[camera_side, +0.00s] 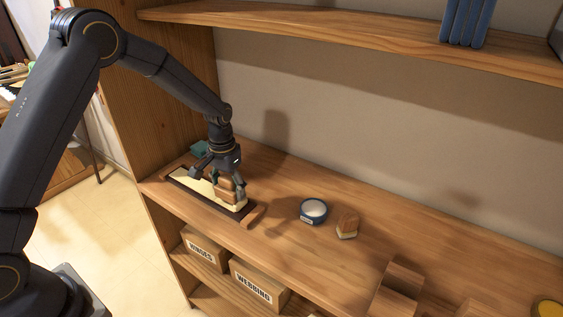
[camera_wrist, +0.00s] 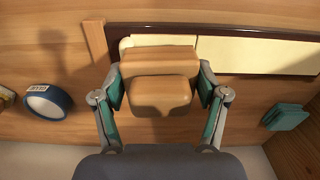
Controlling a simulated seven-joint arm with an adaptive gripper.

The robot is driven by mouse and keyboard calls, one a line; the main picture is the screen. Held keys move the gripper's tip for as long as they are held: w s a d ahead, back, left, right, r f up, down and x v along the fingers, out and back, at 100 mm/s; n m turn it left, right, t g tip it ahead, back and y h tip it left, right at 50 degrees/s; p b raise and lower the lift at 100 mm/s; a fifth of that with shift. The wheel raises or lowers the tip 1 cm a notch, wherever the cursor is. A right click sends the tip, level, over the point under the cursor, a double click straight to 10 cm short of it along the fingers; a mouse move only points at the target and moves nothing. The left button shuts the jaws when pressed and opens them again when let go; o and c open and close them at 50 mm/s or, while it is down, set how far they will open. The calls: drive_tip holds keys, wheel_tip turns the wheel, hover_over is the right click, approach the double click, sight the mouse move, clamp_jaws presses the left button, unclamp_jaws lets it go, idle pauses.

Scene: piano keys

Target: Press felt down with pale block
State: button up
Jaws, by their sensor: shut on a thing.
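My gripper (camera_side: 228,186) is shut on a light-brown wooden block (camera_side: 225,194) with a rounded, knob-like part. In the wrist view the block (camera_wrist: 160,62) sits between the two teal-padded fingers (camera_wrist: 160,90). The block is over a long cream strip (camera_wrist: 262,55) with a dark red-brown border (camera_wrist: 250,32); a seam divides the cream surface near the block. I cannot tell whether the block touches the strip, and its underside is hidden. Teal flat squares (camera_wrist: 287,117) lie beside the strip, also behind my gripper in the side view (camera_side: 200,148). I cannot tell which piece is the felt.
A blue round tin with a pale top (camera_side: 313,210) and a small brown-and-pale block (camera_side: 347,224) stand right of the strip. Wooden blocks (camera_side: 400,280) stand further right. Labelled boxes (camera_side: 258,282) sit on the shelf below. An upper shelf (camera_side: 350,35) overhangs behind.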

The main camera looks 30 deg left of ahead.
drive_tip(key=shift+r, duration=4.05)
